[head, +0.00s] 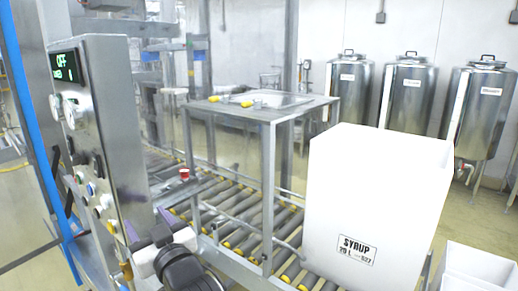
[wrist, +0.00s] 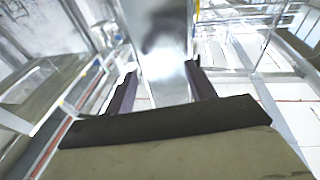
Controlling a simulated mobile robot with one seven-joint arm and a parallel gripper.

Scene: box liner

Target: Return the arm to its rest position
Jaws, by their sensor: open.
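In the wrist view my gripper (wrist: 162,78) shows its two dark fingers spread apart with nothing between them. A blurred bright metal surface lies beyond the gap, and its distance cannot be told. In the head view part of my arm (head: 172,258), dark grey and white, shows at the bottom left of centre. It appears beside the grey control panel (head: 100,125) and in front of the roller conveyor.
A white box labelled syrup (head: 385,190) stands on the roller conveyor (head: 285,222) at the right. A metal frame (head: 267,180) stands over the rollers. Steel tanks (head: 408,95) line the back wall. Another white box (head: 475,270) is at the lower right.

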